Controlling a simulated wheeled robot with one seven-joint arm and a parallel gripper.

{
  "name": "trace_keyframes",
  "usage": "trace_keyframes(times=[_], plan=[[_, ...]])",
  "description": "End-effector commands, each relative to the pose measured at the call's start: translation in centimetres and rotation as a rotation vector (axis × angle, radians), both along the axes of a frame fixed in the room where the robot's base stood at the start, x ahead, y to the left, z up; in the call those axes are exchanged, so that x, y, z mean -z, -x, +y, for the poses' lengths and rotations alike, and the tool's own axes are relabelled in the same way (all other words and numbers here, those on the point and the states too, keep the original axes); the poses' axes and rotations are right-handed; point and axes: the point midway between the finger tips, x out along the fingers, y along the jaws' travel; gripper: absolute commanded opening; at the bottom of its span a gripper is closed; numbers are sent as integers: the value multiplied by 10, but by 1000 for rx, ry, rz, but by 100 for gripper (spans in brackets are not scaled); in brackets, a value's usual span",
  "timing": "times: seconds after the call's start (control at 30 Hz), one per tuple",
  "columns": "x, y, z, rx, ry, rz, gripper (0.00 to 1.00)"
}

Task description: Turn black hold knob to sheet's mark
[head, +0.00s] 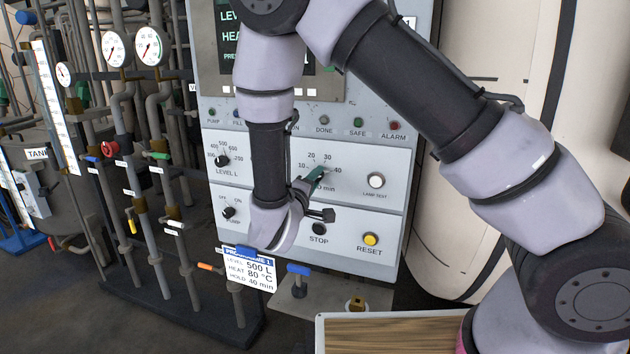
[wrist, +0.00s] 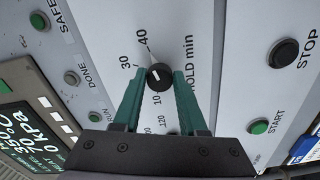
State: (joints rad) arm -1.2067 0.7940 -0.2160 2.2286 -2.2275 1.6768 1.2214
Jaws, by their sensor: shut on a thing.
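The black hold knob (wrist: 160,77) sits on the panel beside the words HOLD min in the wrist view. My gripper (wrist: 160,88) is shut on it, with one green finger on each side. The knob's white mark shows on its face toward the 30–40 side; its exact reading is unclear. A thin pale line runs from the knob's edge toward 40. The 30 and 40 labels are visible; the left finger covers part of the scale. In the head view, my gripper (head: 314,177) hides the knob. The programme sheet (head: 250,271) below reads LEVEL 500 L, HEAT 80 °C, HOLD 40 min.
The level knob (head: 222,160) and pump knob (head: 229,213) lie left of my wrist. The lamp test button (head: 376,181), yellow reset button (head: 370,239) and black stop button (head: 319,229) are nearby. Pipes and gauges (head: 151,46) stand at left.

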Motion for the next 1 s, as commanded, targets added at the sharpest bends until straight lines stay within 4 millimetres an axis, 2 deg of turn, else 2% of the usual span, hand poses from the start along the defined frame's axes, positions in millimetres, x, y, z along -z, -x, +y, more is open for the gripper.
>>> trace_keyframes(times=[0.03,0.07,0.1,0.13,0.43,0.57,1.0], plan=[[1,1,1,-3,1,3,0],[1,1,1,-3,1,3,45],[1,1,1,-3,2,3,61],[1,1,1,-3,2,3,72],[0,1,0,-1,2,1,72],[0,8,4,-1,1,2,72],[1,84,31,-3,1,1,72]])
